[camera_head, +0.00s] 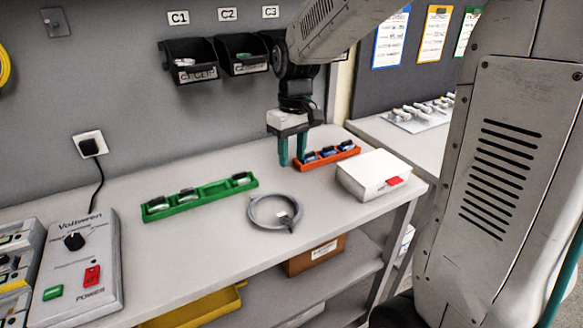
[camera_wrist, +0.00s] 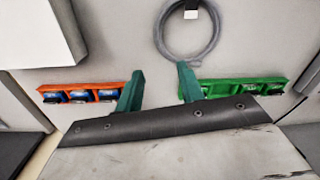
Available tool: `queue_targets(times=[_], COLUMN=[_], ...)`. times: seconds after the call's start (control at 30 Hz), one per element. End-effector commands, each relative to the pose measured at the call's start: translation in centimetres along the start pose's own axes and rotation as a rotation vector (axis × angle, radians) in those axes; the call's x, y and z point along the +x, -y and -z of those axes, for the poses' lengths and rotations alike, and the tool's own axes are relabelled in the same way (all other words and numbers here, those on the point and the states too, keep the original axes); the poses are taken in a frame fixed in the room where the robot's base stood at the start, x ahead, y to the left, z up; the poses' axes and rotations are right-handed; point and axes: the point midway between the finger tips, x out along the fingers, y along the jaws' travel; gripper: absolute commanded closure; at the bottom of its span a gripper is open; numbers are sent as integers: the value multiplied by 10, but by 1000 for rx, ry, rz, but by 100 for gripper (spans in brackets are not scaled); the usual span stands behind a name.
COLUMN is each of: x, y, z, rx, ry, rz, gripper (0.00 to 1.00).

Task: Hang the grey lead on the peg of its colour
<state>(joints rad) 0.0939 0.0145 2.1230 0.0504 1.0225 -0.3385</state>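The grey lead (camera_head: 275,212) lies coiled in a ring on the bench, with a pale tag at its front edge. It also shows at the top of the wrist view (camera_wrist: 188,52). My gripper (camera_head: 292,158) is above the bench behind the lead, pointing down. Its two green fingers are apart with nothing between them, as the wrist view (camera_wrist: 160,72) also shows.
A green tray (camera_head: 212,192) lies left of the lead, an orange tray (camera_head: 329,157) right of my gripper. A white box (camera_head: 372,172) stands at the bench's right end. Black bins (camera_head: 190,62) hang on the wall. A Voltaren power unit (camera_head: 75,255) stands front left.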

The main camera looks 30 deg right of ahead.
Motion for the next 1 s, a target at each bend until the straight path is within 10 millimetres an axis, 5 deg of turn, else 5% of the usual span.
queue_targets(times=[0.13,0.27,0.47,0.7,1.0], x=[-13,-32,-56,-54,-46], y=[4,18,51,76,85], z=[-8,-38,-120,-201,-232], rx=[5,30,102,181,218], ry=[-6,-25,-67,-109,-123], rz=[-3,-15,-38,-56,-62], gripper=[62,62,62,62,62])
